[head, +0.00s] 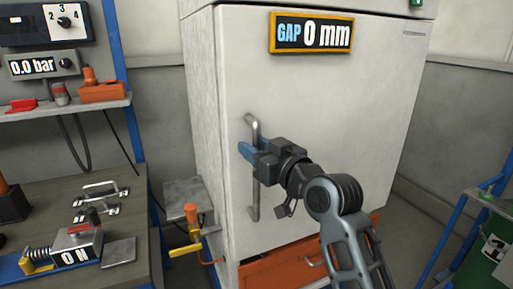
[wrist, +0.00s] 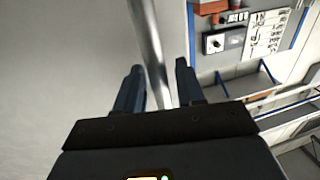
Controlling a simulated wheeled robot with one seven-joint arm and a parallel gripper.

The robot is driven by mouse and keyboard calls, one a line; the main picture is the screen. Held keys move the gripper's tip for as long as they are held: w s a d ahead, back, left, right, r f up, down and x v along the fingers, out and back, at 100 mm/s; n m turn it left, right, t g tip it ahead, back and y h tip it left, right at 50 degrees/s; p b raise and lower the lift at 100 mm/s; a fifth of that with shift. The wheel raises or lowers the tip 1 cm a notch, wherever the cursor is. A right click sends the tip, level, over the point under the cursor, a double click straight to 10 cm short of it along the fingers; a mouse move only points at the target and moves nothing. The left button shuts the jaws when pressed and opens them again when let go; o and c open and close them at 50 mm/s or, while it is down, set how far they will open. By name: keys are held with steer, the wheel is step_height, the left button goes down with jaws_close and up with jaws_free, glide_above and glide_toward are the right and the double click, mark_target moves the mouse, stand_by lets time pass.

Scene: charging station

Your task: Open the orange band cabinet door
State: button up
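The white cabinet door (head: 330,110) is closed, and the sign (head: 311,33) on it reads "GAP 0 mm". A vertical metal bar handle (head: 253,213) is on the door's left side; it also runs down through the wrist view (wrist: 148,35). An orange band (head: 285,269) crosses the cabinet below the door. My gripper (head: 247,154) is at the handle's upper half. In the wrist view my gripper (wrist: 158,85) has its blue fingers apart, one on each side of the bar, with small gaps visible. The gripper body hides part of the handle in the head view.
An orange-handled yellow valve (head: 190,235) is beside the cabinet's lower left. A green bin (head: 495,250) is at right.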

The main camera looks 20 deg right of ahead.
jaws_close()
stand_by(0.4)
